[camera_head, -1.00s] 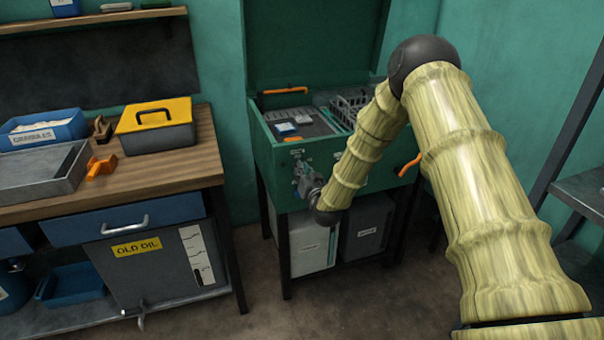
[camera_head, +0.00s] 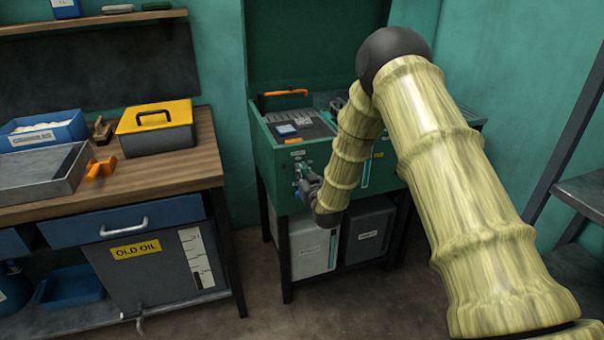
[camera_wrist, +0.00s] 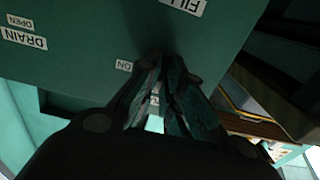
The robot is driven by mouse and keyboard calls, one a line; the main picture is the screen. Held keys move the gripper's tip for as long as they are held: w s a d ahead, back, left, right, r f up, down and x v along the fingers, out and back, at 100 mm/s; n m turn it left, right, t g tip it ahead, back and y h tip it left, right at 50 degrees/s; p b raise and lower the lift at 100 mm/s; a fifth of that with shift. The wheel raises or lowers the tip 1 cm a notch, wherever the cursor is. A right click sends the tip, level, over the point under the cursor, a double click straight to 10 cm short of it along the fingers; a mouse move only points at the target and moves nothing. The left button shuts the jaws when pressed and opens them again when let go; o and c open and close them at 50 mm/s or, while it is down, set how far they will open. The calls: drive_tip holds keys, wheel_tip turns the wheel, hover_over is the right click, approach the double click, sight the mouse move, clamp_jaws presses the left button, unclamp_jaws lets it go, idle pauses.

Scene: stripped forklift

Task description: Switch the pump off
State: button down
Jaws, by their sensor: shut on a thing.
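The green wash tank (camera_head: 268,157) stands against the wall, with its lid up. My gripper (camera_head: 304,182) is at the left part of its front panel. In the wrist view, my gripper (camera_wrist: 165,95) has its dark fingers close together against the green panel (camera_wrist: 95,45), beside a small ON label (camera_wrist: 123,66). It is shut on the pump switch, which the fingers hide; its position cannot be told. The DRAIN label (camera_wrist: 26,37) and FILL label (camera_wrist: 182,5) also show on the panel, upside down.
A wooden bench (camera_head: 140,180) with a yellow-lidded box (camera_head: 155,125) stands to the left. A light container (camera_head: 312,245) and a dark container (camera_head: 367,232) sit under the tank. A metal shelf (camera_head: 585,190) is at the right. The floor in front is clear.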

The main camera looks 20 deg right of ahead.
drive_tip(key=shift+f, duration=0.15)
drive_tip(key=c, duration=1.6)
unclamp_jaws()
drive_tip(key=shift+o, duration=0.2)
drive_tip(key=shift+s, duration=0.2)
drive_tip(key=s, duration=1.1)
drive_tip(key=shift+s+d, duration=0.15)
drive_tip(key=shift+s, duration=0.2)
